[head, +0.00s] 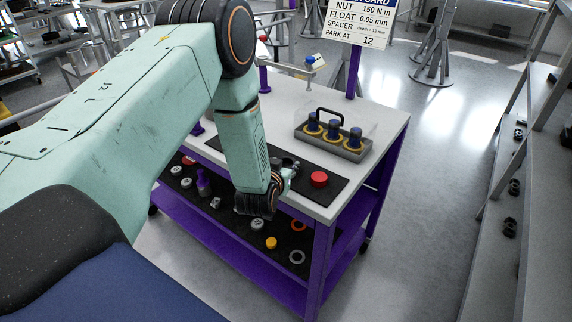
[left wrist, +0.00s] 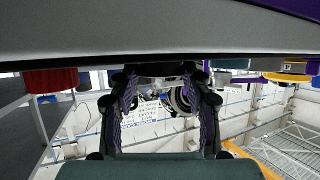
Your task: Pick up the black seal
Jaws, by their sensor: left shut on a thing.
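My left gripper (head: 287,172) is at the near edge of the dark mat on the bench top, to the left of a red round piece. In the left wrist view its two fingers (left wrist: 160,100) are closed in on a dark, flat piece between their tips, which I take to be the black seal (left wrist: 158,69). It is close to the grey bench surface; I cannot tell whether it touches. In the head view the seal is mostly hidden by the gripper and does not show clearly. My right gripper is not in view.
The red round piece (head: 319,179) stands on the mat (head: 338,190) right of the gripper. A clear-sided tray (head: 335,142) with a black handle holds blue-topped parts behind it. A lower purple shelf (head: 220,235) carries several caps and rings.

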